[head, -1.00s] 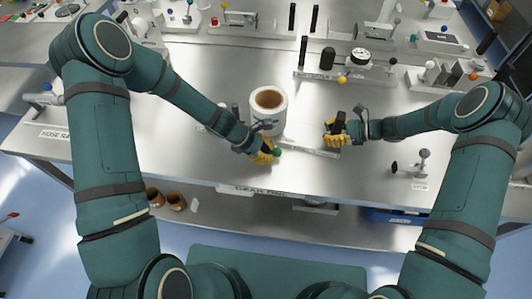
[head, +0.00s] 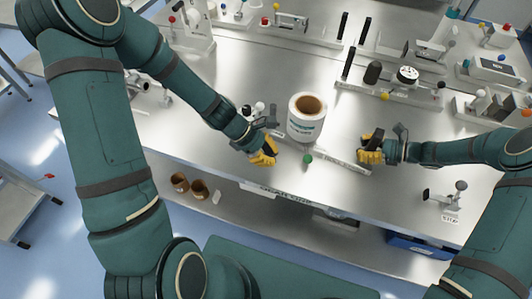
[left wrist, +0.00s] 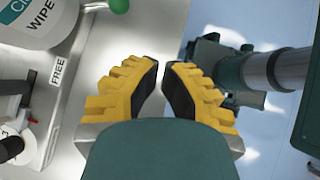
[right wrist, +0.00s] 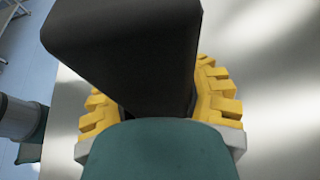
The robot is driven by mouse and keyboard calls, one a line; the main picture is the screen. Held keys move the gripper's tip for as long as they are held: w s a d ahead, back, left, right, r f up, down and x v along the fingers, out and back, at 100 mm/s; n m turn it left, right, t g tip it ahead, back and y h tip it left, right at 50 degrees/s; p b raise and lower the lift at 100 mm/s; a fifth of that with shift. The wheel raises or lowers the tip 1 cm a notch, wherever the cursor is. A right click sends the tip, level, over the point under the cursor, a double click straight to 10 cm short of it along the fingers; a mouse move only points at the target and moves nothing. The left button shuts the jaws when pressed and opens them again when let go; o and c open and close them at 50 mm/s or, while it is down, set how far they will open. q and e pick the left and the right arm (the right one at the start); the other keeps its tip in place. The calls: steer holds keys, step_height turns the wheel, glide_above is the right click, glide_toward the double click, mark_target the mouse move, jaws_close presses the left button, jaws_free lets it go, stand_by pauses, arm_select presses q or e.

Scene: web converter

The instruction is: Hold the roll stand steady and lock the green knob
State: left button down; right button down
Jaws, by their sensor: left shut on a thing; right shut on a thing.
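The white roll (head: 306,125) with a brown core stands upright on the roll stand (head: 340,160), a low metal base along the bench's front. The green knob (head: 308,159) is at the base's front, left part. My left gripper (head: 268,153) is left of the knob and apart from it. Its fingers (left wrist: 161,65) are nearly together, and I see nothing between them. My right gripper (head: 364,156) is shut on a black handle (right wrist: 135,50) at the stand's right end.
A small fixture with dark and white round parts (head: 255,110) is just left of the roll. A gauge fixture (head: 407,76) stands behind, right. A small metal post (head: 460,187) is at the front right. The bench's front edge is close to my left gripper.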

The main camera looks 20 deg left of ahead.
arm_select(q)
steer(key=shift+s+a+r, duration=0.35)
steer(key=shift+a+r, duration=0.05)
steer(key=shift+r, duration=0.25)
arm_select(e)
steer(key=shift+s+d+f, duration=0.1)
steer(key=shift+d+f, duration=0.15)
steer(key=shift+f, duration=0.1)
arm_select(q)
steer(key=shift+w, duration=0.1)
arm_select(e)
steer(key=shift+r, duration=0.45)
steer(key=shift+c, duration=1.7)
jaws_free()
steer(key=shift+a+r, duration=0.1)
steer(key=w+v, duration=0.1)
steer(key=v, duration=1.1)
steer(key=shift+s, duration=0.35)
steer(key=shift+r, duration=0.1)
